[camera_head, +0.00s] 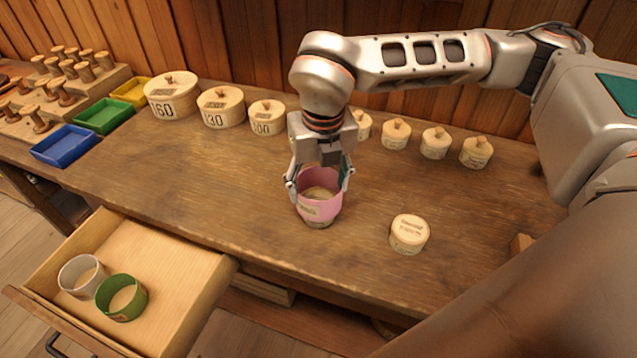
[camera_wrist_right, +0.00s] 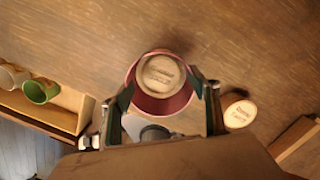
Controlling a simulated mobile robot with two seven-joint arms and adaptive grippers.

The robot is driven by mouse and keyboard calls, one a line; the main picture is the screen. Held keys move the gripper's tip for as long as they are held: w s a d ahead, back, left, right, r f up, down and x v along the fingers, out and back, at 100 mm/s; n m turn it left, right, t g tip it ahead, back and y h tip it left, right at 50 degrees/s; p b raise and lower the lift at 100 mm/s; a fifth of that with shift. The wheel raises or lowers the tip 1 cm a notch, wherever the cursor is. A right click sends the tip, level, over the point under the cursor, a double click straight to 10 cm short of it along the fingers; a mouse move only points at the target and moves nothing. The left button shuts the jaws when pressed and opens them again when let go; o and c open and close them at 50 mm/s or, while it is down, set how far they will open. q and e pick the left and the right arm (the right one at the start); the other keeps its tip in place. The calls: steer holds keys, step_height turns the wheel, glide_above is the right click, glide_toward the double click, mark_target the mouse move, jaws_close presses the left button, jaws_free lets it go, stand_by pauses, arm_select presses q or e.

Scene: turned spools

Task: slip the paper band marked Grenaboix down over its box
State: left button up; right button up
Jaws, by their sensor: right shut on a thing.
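The pink paper band (camera_head: 322,208) carries a small pale label whose writing is too small to read. My right gripper (camera_head: 320,180) is shut on the band, one finger at each side of it. A round pale wooden box stands upright inside the band; its lid (camera_wrist_right: 161,76) shows within the pink ring (camera_wrist_right: 163,105) in the right wrist view. In the head view a little of the box's base shows below the band's lower edge. The lettering on the lid is blurred. My left gripper is not in view.
A second small round box (camera_head: 409,234) stands to the right, apart from the band. Larger numbered boxes (camera_head: 172,95) and several small knobbed ones line the back. An open drawer (camera_head: 180,265) holds a white band (camera_head: 82,275) and a green band (camera_head: 121,298). Coloured trays (camera_head: 65,146) stand left.

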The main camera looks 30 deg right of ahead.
steer(key=shift+f, duration=0.2)
steer(key=shift+f+b, duration=0.3)
steer(key=shift+b, duration=0.05)
steer(key=shift+f, duration=0.2)
stand_by(0.7)
steer(key=o, duration=1.3)
steer(key=shift+c, duration=0.2)
steer(key=shift+r, duration=0.2)
steer(key=shift+r, duration=0.35)
steer(key=shift+r+p, duration=0.35)
steer(key=shift+r, duration=0.05)
